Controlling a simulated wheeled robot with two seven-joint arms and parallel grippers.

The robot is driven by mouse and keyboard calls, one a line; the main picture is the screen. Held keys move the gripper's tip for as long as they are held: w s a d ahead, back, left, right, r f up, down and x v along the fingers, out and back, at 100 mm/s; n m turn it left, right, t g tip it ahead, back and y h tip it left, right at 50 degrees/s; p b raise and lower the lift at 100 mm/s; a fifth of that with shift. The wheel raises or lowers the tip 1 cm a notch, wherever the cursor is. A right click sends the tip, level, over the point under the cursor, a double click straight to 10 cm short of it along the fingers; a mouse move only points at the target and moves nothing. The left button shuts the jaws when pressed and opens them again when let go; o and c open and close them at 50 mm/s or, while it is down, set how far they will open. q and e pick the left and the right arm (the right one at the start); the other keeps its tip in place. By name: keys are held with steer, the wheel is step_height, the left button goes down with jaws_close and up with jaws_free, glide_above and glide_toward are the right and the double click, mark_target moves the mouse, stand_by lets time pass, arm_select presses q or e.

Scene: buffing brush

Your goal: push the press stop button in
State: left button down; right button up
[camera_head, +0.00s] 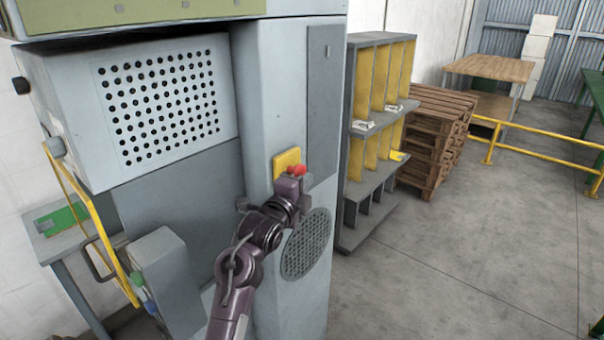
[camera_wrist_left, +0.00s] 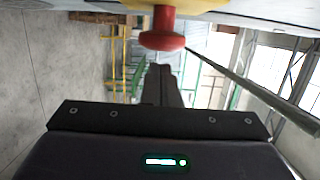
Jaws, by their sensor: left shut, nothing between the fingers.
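The red mushroom-shaped stop button (camera_head: 298,170) sticks out from a yellow plate (camera_head: 285,160) on the front of the grey press column (camera_head: 283,85). My left gripper (camera_head: 301,184) is shut and empty, right by the button and just below it in the head view. It hides the lower part of the plate. In the left wrist view the red button (camera_wrist_left: 162,41) is at the top middle, and the closed dark fingers (camera_wrist_left: 160,72) end just under it in the picture. I cannot tell whether they touch it. My right gripper is not in view.
A perforated grey press housing (camera_head: 165,100) is on the left, with a yellow guard frame (camera_head: 95,225) and a green-button box (camera_head: 165,280) below. A round vent (camera_head: 306,244) is under the plate. A yellow-grey shelf (camera_head: 375,130) and pallets (camera_head: 432,140) stand right; floor there is clear.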

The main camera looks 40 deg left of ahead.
arm_select(q)
steer(key=shift+a, duration=0.45)
